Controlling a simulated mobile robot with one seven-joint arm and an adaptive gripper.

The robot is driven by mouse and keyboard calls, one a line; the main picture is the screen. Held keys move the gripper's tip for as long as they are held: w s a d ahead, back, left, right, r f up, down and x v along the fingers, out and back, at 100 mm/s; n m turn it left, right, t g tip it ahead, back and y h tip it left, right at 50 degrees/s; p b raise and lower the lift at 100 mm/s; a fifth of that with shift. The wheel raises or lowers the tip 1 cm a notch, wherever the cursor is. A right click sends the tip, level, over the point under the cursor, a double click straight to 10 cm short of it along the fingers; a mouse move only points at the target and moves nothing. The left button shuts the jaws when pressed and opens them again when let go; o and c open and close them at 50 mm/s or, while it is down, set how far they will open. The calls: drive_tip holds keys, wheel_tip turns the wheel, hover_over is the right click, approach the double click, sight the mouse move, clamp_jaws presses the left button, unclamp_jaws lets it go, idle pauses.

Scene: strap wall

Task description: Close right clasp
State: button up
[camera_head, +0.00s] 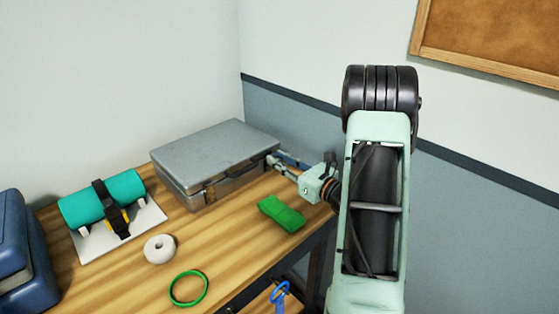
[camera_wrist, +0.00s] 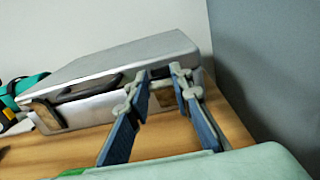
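A closed grey metal case (camera_head: 215,150) lies on the wooden table; it also shows in the wrist view (camera_wrist: 120,62). The right clasp (camera_wrist: 164,97) is a tan plate on the case's front, seen between my fingers and partly hidden by them. I cannot tell whether it is fastened. The left clasp (camera_wrist: 46,114) and a dark handle (camera_wrist: 90,88) are farther left on the same face. My gripper (camera_head: 279,164) is at the right end of the case's front. Its two blue-padded fingers (camera_wrist: 162,78) are apart with nothing gripped; contact with the case is unclear.
A green folded strap (camera_head: 281,213) lies just in front of the case. A white roll (camera_head: 159,248) and green ring (camera_head: 188,288) lie nearer. A teal roll (camera_head: 88,205) in a holder and a blue box (camera_head: 20,245) stand left. The wall is close behind.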

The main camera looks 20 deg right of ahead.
clamp_jaws()
drive_tip(key=p, duration=0.1)
drive_tip(key=r+g+p, duration=0.1)
drive_tip(key=shift+w+a+r+p, duration=0.15)
drive_tip(key=shift+w+p, duration=0.15)
drive_tip(key=shift+p, duration=0.1)
drive_tip(key=shift+w+a+g+h+p, duration=0.1)
drive_tip(key=shift+w+g+h+p, duration=0.25)
drive_tip(key=shift+g+p, duration=0.4)
drive_tip(key=shift+f, duration=0.2)
